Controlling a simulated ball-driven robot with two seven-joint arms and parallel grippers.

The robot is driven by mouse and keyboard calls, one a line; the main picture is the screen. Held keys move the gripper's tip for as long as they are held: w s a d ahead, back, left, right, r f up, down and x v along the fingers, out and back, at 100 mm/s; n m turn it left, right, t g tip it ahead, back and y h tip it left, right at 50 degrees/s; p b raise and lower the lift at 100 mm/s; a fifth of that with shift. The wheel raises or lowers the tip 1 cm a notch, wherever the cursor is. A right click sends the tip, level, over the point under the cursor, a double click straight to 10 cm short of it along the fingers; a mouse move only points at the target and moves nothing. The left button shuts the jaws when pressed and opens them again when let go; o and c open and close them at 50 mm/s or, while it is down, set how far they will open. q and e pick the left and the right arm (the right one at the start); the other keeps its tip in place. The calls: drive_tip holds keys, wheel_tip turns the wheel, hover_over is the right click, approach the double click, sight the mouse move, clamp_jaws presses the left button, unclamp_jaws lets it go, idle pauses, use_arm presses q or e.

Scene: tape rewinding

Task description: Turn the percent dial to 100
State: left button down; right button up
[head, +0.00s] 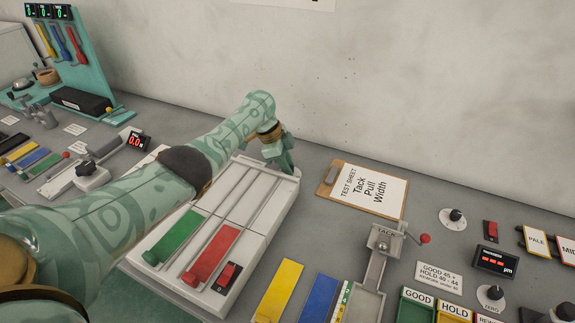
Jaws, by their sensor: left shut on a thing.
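No dial with a readable percent label shows. My left arm crosses from the left. Its gripper (279,158) points down at the far end of a white unit (246,257) and is shut on a small part there. The gripper hides that part, so I cannot tell if it is the percent dial. The white unit has long grooves, a green block (176,236), a red block (211,252) and a red rocker switch (227,276) at its near end. My right gripper is not in view.
A clipboard test sheet (367,192) lies to the right of the white unit. Further right are a black knob (454,216), a zero knob (494,292), a display (494,261) and a tack stand (379,262). A wall closes off the back. A teal rack (85,58) stands far left.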

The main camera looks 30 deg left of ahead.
use_arm(q)
drive_tip(key=c, duration=1.2)
unclamp_jaws()
drive_tip(key=shift+f, duration=0.1)
drive_tip(key=shift+c, duration=0.2)
drive_tip(key=p+v, duration=0.7)
drive_tip(key=v, duration=0.9)
drive_tip(key=shift+r+p, duration=0.25)
drive_tip(key=shift+p, duration=0.15)
drive_tip(key=shift+d, duration=0.1)
